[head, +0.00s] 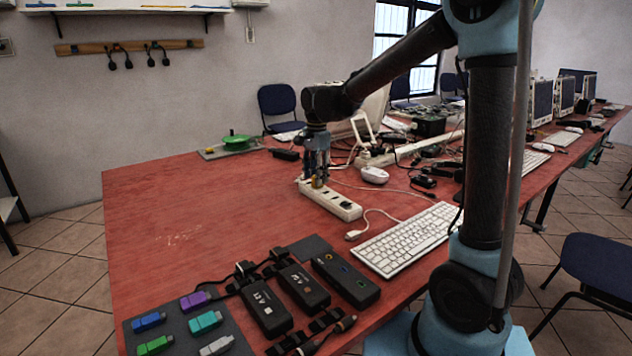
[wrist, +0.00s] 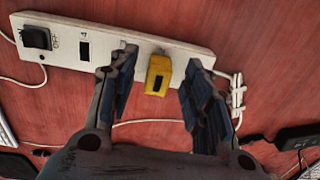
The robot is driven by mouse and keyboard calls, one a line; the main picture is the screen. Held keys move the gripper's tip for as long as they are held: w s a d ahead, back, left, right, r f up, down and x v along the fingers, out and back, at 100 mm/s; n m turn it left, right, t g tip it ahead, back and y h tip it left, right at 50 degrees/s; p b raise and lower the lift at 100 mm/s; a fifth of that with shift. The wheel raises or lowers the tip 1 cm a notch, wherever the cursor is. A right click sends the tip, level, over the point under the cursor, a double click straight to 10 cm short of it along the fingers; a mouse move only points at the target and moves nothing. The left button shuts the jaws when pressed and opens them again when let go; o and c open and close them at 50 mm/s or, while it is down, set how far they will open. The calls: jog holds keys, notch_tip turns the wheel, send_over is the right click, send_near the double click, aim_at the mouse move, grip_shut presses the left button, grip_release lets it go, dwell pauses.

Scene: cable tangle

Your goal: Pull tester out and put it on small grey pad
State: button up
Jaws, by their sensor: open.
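The tester is a small yellow block (wrist: 158,75) plugged into the white power strip (wrist: 195,50). A bit of its yellow also shows in the head view (head: 317,183), mostly hidden by my gripper. My gripper (head: 317,180) points down over the strip's far part. In the wrist view its open fingers (wrist: 160,68) stand on either side of the tester, with a visible gap on each side. The small grey pad (head: 310,247) lies bare on the red table, behind the black adapters and nearer the front edge than the strip.
Black adapters (head: 266,308) and a larger grey pad (head: 175,313) with colored sticks lie at the front. A white keyboard (head: 407,240) is right of the strip. Cables and devices clutter the back right. The table's left middle (head: 190,225) is clear.

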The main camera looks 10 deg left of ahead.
jog(key=shift+f, duration=1.2)
grip_shut()
